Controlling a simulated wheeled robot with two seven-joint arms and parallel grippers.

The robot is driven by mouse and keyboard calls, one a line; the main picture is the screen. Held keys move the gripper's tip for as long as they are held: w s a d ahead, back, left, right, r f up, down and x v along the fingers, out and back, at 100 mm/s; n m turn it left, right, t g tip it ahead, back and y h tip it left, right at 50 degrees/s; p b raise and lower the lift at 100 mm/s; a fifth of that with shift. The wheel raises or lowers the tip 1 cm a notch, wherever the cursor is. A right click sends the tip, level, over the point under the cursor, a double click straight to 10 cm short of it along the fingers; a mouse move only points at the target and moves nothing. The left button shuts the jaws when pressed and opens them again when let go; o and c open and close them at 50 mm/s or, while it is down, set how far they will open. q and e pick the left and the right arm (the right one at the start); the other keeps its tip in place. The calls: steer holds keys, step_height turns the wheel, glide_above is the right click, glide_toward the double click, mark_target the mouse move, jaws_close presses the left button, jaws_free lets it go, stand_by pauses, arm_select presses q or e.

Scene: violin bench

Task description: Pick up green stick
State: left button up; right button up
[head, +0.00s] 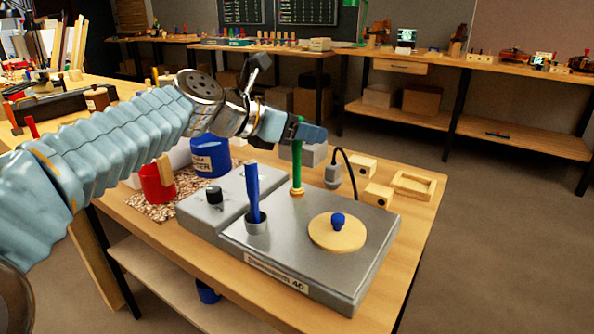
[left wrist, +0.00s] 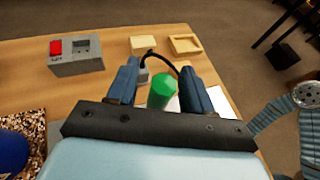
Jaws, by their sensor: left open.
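The green stick (head: 297,170) stands upright on the grey metal box, with a brass-coloured collar at its foot. My left gripper (head: 299,131) is at the top of the stick, with its jaws open. In the left wrist view the stick's green top (left wrist: 162,91) lies between the two blue fingers of my left gripper (left wrist: 160,78), with a gap showing on each side. The lower part of the stick is hidden in that view. My right gripper is in neither view.
The grey box (head: 330,268) also carries a blue stick (head: 252,190) in a grey cup and a round wooden disc (head: 336,233) with a blue knob. A black cable arches close behind the green stick. Wooden blocks and a shallow wooden tray (head: 414,185) lie behind the box.

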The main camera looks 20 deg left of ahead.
arm_select(q)
steer(key=shift+w+d, duration=0.1)
steer(key=shift+c, duration=0.2)
jaws_close()
